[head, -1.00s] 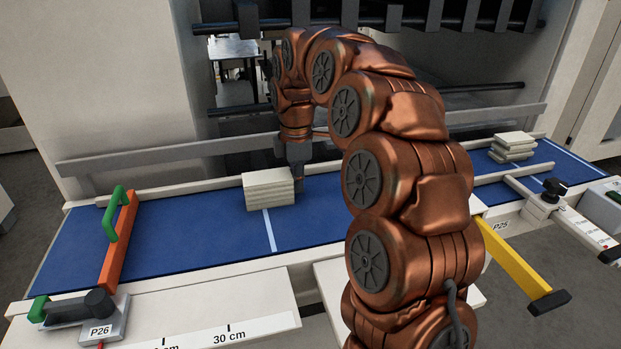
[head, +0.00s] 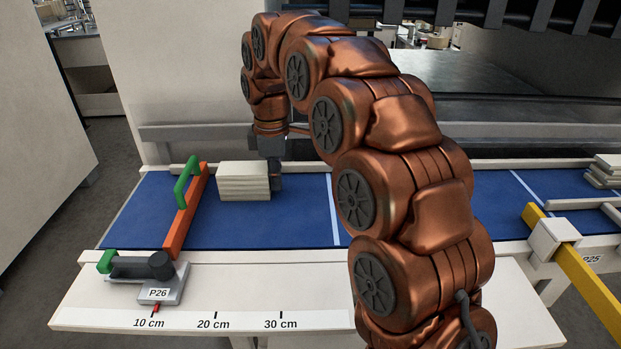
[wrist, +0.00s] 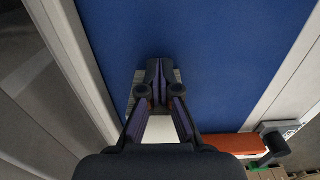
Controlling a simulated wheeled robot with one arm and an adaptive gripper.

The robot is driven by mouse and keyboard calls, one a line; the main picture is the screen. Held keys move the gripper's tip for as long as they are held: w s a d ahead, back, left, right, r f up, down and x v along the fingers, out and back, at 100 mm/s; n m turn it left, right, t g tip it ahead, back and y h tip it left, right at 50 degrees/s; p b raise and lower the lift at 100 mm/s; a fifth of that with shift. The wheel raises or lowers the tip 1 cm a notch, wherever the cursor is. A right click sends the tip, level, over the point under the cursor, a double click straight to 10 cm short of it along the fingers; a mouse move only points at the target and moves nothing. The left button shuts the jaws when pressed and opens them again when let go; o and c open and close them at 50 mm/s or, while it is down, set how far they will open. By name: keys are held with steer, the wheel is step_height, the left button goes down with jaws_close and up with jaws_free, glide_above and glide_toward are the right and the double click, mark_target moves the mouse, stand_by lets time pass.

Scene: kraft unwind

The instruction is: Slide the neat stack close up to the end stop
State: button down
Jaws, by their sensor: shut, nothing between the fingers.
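The neat stack (head: 244,181) of pale sheets lies on the blue belt (head: 285,222) in the head view, its edges aligned. The end stop, an orange bar (head: 187,207) with a green handle (head: 184,184), stands just left of it; a narrow strip of blue shows between them. My gripper (head: 276,183) is shut and empty, pointing down at the stack's right side, close against it; contact is hard to tell. In the wrist view the shut fingers (wrist: 159,72) hide much of the pale stack (wrist: 160,128), and the orange bar (wrist: 232,143) shows at lower right.
A clamp labelled P26 (head: 160,292) holds the bar at the front rail, above a centimetre scale (head: 215,319). A white line (head: 334,210) crosses the belt. An uneven stack (head: 605,172) and a yellow bar (head: 580,268) are at the right. A low rail runs behind the belt.

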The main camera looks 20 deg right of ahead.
mark_target(256, 169)
steer(key=a, duration=0.2)
steer(key=w+a, duration=0.1)
steer(key=a, duration=0.1)
steer(key=shift+d, duration=0.1)
steer(key=d, duration=0.1)
steer(key=s+d, duration=0.1)
steer(key=d, duration=0.1)
steer(key=shift+d, duration=0.2)
steer(key=shift+d+r+b, duration=0.15)
steer(key=shift+b, duration=0.15)
step_height(256, 169, up, 10)
steer(key=p, duration=0.1)
steer(key=shift+p, duration=0.3)
